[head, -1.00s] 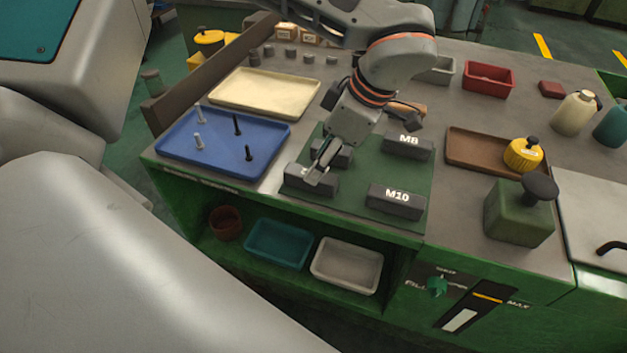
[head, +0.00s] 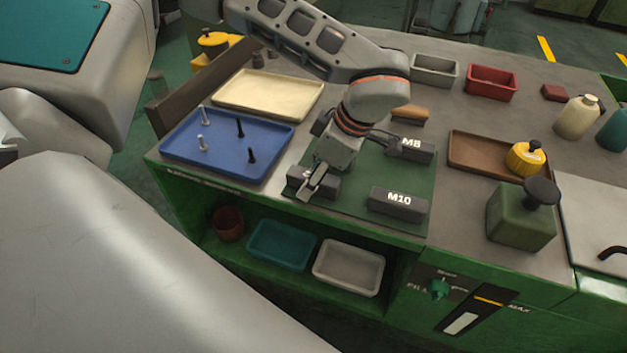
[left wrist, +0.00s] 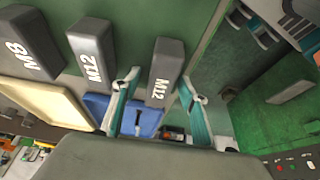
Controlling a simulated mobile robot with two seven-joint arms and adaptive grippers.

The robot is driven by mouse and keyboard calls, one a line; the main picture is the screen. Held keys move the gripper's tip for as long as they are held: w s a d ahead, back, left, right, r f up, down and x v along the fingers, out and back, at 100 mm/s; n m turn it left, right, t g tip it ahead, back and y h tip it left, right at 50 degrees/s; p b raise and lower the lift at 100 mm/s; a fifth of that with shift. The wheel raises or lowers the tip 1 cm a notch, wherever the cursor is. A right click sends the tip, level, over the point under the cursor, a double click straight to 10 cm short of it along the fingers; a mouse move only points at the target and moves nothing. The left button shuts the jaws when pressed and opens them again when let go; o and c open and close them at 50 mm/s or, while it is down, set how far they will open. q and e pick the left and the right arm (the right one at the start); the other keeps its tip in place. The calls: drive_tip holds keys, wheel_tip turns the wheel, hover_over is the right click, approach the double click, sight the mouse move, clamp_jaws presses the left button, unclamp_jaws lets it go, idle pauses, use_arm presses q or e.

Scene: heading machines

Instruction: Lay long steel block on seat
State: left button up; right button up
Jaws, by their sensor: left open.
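Several dark grey blocks lie on a green mat (head: 372,172). The M8 block (head: 412,152) is at its back right and the M10 block (head: 398,204) at its front right. A grey block (head: 297,180) lies at the front left, partly covered by my left gripper (head: 314,186). In the left wrist view an M12 block (left wrist: 165,72) shows between the two open, teal-lined fingers, with no grip seen. I cannot tell which is the long block or the seat. My right gripper is not visible.
A blue tray (head: 185,165) with several upright bolts lies left of the mat, with a cream tray (head: 266,92) behind. A brown tray (head: 462,165) with a yellow container (head: 524,158) and a green canister (head: 522,215) stand to the right. A wooden rail (head: 200,90) edges the left side.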

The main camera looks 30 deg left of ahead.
use_arm(q)
drive_tip(key=shift+f, duration=0.1)
clamp_jaws()
